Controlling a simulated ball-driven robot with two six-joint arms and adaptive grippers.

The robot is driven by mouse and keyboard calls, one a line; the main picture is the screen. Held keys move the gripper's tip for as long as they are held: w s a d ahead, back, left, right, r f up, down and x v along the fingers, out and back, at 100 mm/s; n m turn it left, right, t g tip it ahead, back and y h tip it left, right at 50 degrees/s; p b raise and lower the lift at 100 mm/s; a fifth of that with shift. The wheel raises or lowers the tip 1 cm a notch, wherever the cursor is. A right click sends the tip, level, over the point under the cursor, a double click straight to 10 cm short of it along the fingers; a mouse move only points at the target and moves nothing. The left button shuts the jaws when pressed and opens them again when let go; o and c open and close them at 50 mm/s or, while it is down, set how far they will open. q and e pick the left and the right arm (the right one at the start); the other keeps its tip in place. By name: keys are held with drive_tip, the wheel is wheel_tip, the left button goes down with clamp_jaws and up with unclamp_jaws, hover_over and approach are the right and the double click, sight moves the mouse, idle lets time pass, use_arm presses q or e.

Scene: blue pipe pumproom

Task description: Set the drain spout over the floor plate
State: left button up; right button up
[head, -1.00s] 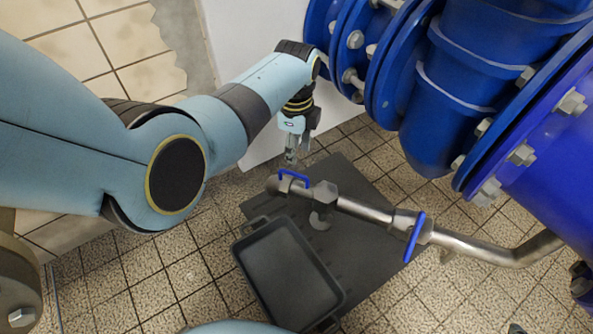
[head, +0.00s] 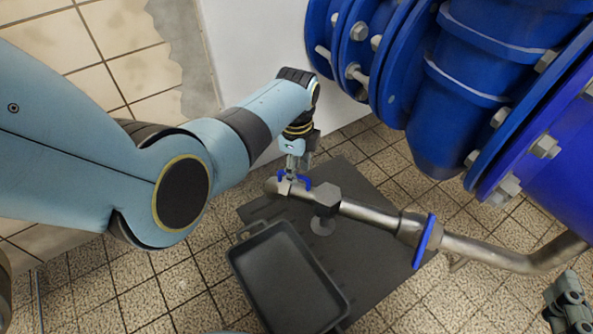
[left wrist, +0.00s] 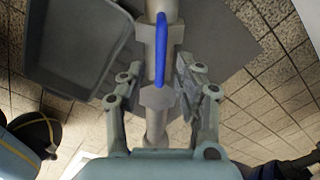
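The drain spout (head: 321,225) hangs below a hex joint on a metal pipe (head: 368,211), and it appears to be above the dark floor plate (head: 368,183). A blue handle (head: 306,181) sits on the pipe near its free end; it also shows in the left wrist view (left wrist: 160,50). My left gripper (head: 294,176) is down at this handle. In the left wrist view my left gripper (left wrist: 162,88) is open, with a finger on each side of the handle and pipe and gaps between. What seems to be my right gripper (head: 570,308) shows partly at the lower right; its opening is unclear.
A dark shallow tray (head: 240,268) lies on the tiled floor and partly over the plate. A second blue handle (head: 424,241) stands on the pipe further right. Large blue flanged pipes (head: 450,110) fill the upper right. A white panel (head: 250,45) stands behind my left arm.

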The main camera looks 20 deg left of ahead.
use_arm(q)
drive_tip(key=shift+f, duration=0.4)
use_arm(e)
drive_tip(key=shift+w+a+r+t, duration=0.1)
drive_tip(key=shift+w+r+t, duration=0.35)
drive_tip(key=shift+r, duration=0.35)
drive_tip(key=shift+w+a+r+t, duration=0.1)
drive_tip(key=shift+w+r+t, duration=0.35)
drive_tip(key=shift+r, duration=0.35)
use_arm(q)
clamp_jaws()
